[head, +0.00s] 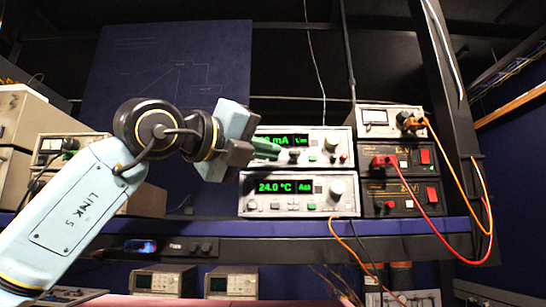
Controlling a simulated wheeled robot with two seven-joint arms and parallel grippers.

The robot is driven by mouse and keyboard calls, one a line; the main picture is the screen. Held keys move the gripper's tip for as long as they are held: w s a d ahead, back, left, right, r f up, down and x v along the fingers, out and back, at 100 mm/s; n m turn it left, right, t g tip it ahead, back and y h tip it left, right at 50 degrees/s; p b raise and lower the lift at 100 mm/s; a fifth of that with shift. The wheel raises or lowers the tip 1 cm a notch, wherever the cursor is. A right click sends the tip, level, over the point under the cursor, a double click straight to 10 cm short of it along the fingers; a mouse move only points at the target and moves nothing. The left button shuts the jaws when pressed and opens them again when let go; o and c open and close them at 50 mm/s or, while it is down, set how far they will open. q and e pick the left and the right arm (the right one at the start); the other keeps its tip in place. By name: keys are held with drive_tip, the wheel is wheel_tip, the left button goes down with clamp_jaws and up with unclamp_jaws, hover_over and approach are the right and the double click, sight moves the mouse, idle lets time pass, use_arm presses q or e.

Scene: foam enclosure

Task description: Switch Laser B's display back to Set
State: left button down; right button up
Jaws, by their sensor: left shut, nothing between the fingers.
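Two white instruments with green displays are stacked on the shelf. The lower instrument (246,207) reads "24.0 °C" and "Act". The upper instrument (341,160) shows a value in mA, with its left digits hidden behind my gripper and a small word at the right that is hard to read. Both have small buttons and a round knob at the right. No Laser B label is readable. My left gripper (266,149) is shut and empty, its fingertips in front of the upper instrument's lower left face; contact cannot be told. My right gripper is not in view.
Black power supplies (390,184) with red switches stand right of the stack, under a white meter unit (374,120). Red and orange cables (432,205) hang at the right. Grey boxes stand at the left. The blue shelf edge (300,228) runs below.

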use_arm(q)
drive_tip(key=shift+w, duration=0.2)
idle(0.6)
drive_tip(key=shift+w, duration=0.25)
drive_tip(key=shift+w, duration=0.3)
idle(0.6)
drive_tip(key=shift+s, duration=0.1)
drive_tip(key=shift+s+b, duration=0.5)
drive_tip(key=shift+s, duration=0.15)
